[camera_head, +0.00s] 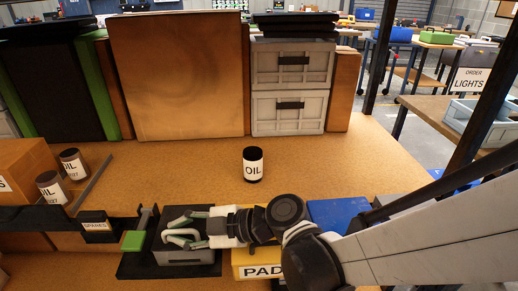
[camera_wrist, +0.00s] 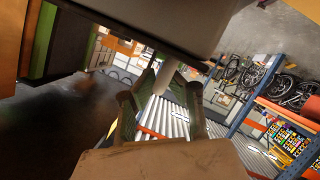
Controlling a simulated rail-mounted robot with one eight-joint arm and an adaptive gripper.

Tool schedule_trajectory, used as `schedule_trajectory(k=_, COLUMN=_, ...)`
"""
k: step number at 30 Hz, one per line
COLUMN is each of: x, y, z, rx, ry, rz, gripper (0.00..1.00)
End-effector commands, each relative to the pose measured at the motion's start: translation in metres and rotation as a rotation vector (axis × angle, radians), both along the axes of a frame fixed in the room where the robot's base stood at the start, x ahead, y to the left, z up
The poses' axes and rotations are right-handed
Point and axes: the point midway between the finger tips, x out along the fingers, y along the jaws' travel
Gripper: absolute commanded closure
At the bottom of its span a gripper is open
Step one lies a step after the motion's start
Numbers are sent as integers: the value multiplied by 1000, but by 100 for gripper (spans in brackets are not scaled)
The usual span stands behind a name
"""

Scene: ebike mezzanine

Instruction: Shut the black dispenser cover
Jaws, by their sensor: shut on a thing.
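A grey box-like dispenser (camera_head: 188,257) stands at the front edge of the workbench, with black surfaces around its top and base. I take the dark panel on top (camera_head: 172,213) to be its cover; its exact angle is hard to tell. My gripper (camera_head: 184,229) reaches in from the right, with its green fingers on both sides of a pale curved handle (camera_head: 178,232). In the wrist view my gripper (camera_wrist: 160,95) has its fingers closed around a pale bar (camera_wrist: 172,84) below a large grey body (camera_wrist: 180,22). The handle's join to the cover is hidden.
An oil can (camera_head: 253,165) stands alone on the bench behind my arm. Two more oil cans (camera_head: 74,164) stand at left. A yellow bin (camera_head: 252,258) and a blue bin (camera_head: 338,213) sit right of the dispenser, under my arm.

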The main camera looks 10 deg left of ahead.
Motion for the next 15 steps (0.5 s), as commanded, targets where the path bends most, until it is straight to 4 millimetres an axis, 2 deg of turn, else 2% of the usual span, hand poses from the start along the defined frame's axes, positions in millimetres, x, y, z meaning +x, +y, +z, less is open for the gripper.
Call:
schedule_trajectory(k=2, x=2, y=-1, z=1, rx=0, ry=0, rz=-3, gripper=100)
schedule_trajectory(k=3, x=2, y=-1, z=1, rx=-1, ry=1, rz=-3, gripper=89)
schedule_trajectory(k=5, x=2, y=-1, z=1, rx=-1, ry=1, rz=-3, gripper=83)
schedule_trajectory(k=15, x=2, y=-1, z=4, rx=-1, ry=2, rz=-3, gripper=83)
